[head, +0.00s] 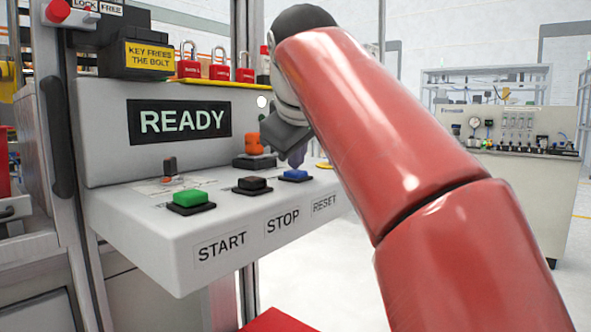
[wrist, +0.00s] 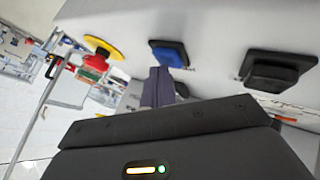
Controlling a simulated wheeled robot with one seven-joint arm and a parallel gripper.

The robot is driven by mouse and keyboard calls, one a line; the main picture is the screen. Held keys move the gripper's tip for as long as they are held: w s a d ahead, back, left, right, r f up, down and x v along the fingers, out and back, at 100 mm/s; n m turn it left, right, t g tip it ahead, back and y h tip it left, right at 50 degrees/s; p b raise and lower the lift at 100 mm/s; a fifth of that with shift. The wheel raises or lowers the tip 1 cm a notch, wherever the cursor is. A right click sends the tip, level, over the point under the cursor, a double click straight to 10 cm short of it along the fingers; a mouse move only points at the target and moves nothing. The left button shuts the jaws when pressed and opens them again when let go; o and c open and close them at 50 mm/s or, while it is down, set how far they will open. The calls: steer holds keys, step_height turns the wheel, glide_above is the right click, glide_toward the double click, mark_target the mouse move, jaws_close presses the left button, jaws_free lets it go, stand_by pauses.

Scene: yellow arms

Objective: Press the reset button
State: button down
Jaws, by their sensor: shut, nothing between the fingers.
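The reset button is the blue one (head: 295,175) on the sloped white console (head: 150,245), above the printed word RESET. It also shows in the wrist view (wrist: 170,55), in a dark square frame. My gripper (head: 297,160) is shut and empty, pointing down with its tips just over the blue button. In the wrist view the closed fingers (wrist: 159,72) end close to the button's near edge. I cannot tell whether they touch it. The display (head: 180,122) reads READY.
A black button (head: 252,184) above STOP and a green button (head: 190,197) above START lie to the left. An orange-red switch (head: 254,145) stands behind. A red knob on a yellow disc (wrist: 95,61) shows in the wrist view. Red padlocks (head: 219,70) hang above the display.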

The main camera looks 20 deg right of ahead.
mark_target(297, 172)
steer(key=shift+r, duration=0.1)
steer(key=shift+r+p, duration=0.75)
steer(key=shift+p, duration=0.25)
step_height(297, 172, up, 3)
steer(key=p, duration=0.3)
steer(key=shift+r, duration=0.1)
steer(key=shift+r+p, duration=0.3)
steer(key=shift+r, duration=0.6)
